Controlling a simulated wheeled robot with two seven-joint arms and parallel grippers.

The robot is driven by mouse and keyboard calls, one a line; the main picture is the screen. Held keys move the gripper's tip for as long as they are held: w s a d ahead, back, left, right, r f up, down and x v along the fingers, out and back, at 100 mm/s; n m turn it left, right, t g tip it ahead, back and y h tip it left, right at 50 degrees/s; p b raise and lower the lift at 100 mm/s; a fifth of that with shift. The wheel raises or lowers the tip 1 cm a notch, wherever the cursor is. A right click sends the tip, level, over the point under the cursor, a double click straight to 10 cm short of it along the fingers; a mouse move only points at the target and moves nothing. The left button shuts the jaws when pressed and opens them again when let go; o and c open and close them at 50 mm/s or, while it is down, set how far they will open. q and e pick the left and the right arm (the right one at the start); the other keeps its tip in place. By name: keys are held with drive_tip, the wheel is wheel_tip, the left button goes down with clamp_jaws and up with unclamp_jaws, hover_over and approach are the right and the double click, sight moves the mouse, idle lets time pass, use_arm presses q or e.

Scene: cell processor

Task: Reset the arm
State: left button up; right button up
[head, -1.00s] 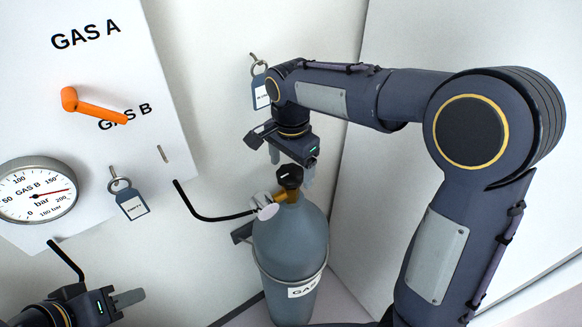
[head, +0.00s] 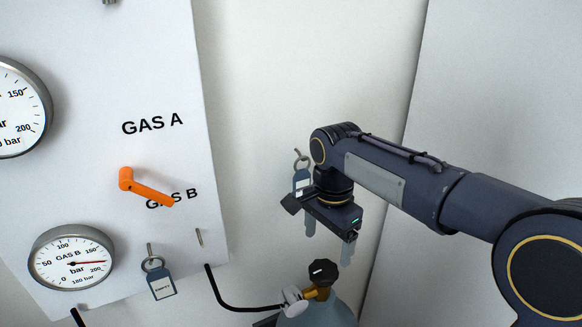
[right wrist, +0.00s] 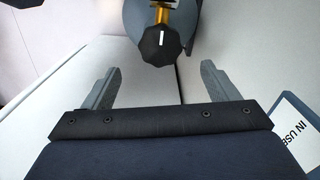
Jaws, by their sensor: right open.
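My right gripper (head: 328,240) is open and empty. In the head view it hangs with its fingers pointing down, above the gas cylinder (head: 318,312) and its black valve knob (head: 323,272). The right wrist view shows the two spread fingers (right wrist: 152,85) with nothing between them, and the black knob (right wrist: 159,46) lies beyond them. My right arm (head: 400,182) comes in from the right. My left gripper is out of view in both current frames.
A white panel (head: 90,150) on the left carries an orange handle (head: 148,188), a GAS B gauge (head: 72,258) and a hanging key tag (head: 161,285). Another tag (head: 301,181) hangs on the wall behind my right gripper. A black hose (head: 235,305) runs to the cylinder valve.

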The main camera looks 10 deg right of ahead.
drive_tip(key=s+d+f+n+t+y, duration=0.15)
drive_tip(key=s+d+n+y, duration=0.3)
drive_tip(key=s+d, duration=0.55)
drive_tip(key=s+a+f+n+t, duration=0.1)
drive_tip(key=s+f+n+t, duration=0.1)
drive_tip(key=s, duration=0.3)
drive_tip(key=s+a+f+n+t, duration=0.1)
drive_tip(key=s+f+n+t, duration=0.1)
drive_tip(key=s, duration=0.4)
drive_tip(key=shift+s+a+f+n+h, duration=0.3)
drive_tip(key=shift+a+f+n+h, duration=0.15)
drive_tip(key=shift+n, duration=0.4)
